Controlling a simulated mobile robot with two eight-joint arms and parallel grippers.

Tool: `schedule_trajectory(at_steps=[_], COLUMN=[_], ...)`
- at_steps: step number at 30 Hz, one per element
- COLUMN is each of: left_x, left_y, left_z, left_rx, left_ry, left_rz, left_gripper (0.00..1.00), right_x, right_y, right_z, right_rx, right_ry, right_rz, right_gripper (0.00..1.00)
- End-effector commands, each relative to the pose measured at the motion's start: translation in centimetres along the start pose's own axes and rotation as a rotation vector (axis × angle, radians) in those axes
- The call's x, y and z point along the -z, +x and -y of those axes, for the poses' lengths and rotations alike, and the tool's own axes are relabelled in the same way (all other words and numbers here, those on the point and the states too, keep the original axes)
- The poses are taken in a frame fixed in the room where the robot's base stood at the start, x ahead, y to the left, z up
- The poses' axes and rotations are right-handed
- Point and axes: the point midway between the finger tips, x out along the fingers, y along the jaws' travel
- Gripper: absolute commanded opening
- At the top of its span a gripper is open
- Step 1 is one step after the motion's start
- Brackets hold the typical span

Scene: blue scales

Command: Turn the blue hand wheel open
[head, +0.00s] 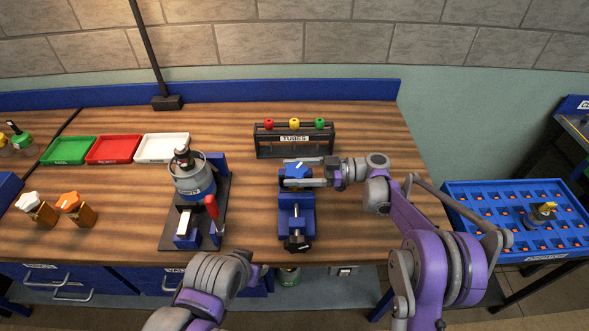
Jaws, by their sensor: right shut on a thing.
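The blue hand wheel (299,169) is a small lobed knob with a white mark on top, near the middle of the wooden bench. My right gripper (299,174) reaches in from the right and is shut on the blue hand wheel, its fingers on either side. The fingers hide part of the wheel and what is under it. My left gripper (258,272) is low at the bench's front edge, apart from the wheel. Its fingers are too unclear to tell open from shut.
A blue vise (296,216) stands just in front of the wheel. A black rack (292,147) marked TUBES stands behind it. A device with a red lever (214,212) stands to the left. A blue crate (482,241) is at right.

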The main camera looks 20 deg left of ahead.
Motion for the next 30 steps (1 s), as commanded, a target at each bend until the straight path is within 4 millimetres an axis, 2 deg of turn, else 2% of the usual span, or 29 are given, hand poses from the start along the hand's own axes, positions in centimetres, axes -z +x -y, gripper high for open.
schedule_trajectory(at_steps=[12, 30], left_x=[1.7, 2.1], left_y=[-1.3, -1.6], left_z=[0.0, 0.0], left_rx=[0.000, 0.000], left_ry=[0.000, 0.000], left_rz=[-0.017, -0.021], left_gripper=[0.50, 0.50], right_x=[0.2, 0.1], right_y=[0.1, 0.1], right_z=[0.0, 0.1], right_rx=[0.273, 0.350], right_ry=[-0.002, -0.001], right_rz=[0.000, -0.002], right_gripper=[0.18, 0.18])
